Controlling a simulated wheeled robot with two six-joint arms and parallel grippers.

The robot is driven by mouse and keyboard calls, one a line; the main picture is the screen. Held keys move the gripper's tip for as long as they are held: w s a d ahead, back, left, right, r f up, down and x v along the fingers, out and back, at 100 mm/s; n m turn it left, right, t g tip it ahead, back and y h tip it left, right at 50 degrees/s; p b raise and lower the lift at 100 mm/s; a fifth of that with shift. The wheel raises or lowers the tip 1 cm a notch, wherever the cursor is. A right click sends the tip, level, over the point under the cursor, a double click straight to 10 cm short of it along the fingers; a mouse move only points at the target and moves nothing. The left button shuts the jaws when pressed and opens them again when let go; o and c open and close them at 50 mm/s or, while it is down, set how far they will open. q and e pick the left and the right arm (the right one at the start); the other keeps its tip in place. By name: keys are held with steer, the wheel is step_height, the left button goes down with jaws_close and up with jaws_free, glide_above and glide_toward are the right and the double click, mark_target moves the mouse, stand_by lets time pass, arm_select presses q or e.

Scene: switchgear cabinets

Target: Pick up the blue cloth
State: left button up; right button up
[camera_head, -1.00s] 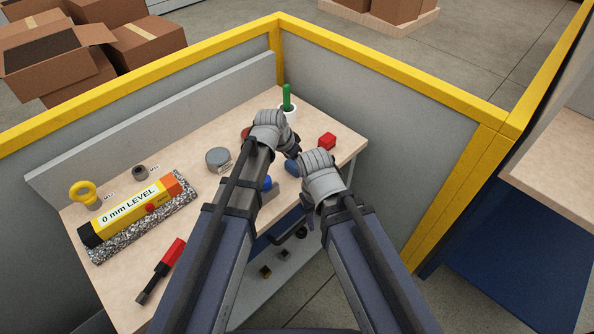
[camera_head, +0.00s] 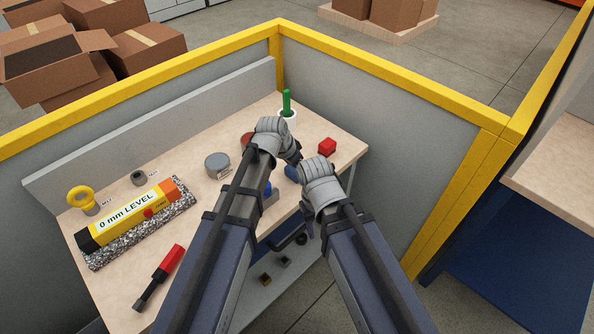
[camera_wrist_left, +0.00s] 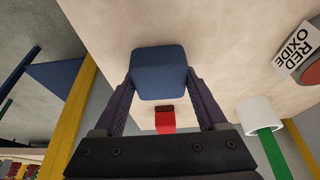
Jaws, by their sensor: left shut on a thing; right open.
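The blue cloth (camera_wrist_left: 159,72) shows in the left wrist view as a folded, block-like blue piece between the two fingers of my left gripper (camera_wrist_left: 160,88). My left gripper is shut on it. In the head view a small part of the blue cloth (camera_head: 291,172) shows between my arms, by my left gripper (camera_head: 294,160); the rest is hidden. I cannot tell whether it still touches the tabletop. My right gripper (camera_head: 304,229) is open and empty, beside the table's front edge.
Another blue thing (camera_head: 268,188) is mostly hidden. Yellow-edged panels (camera_head: 385,125) stand behind.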

arm_select(q)
steer(key=shift+c, duration=0.5)
step_height(320, 180, up, 10)
steer(key=p, duration=1)
steer(key=o, duration=0.8)
steer(key=c, duration=0.6)
steer(key=shift+a, duration=0.15)
steer(key=shift+c, duration=0.2)
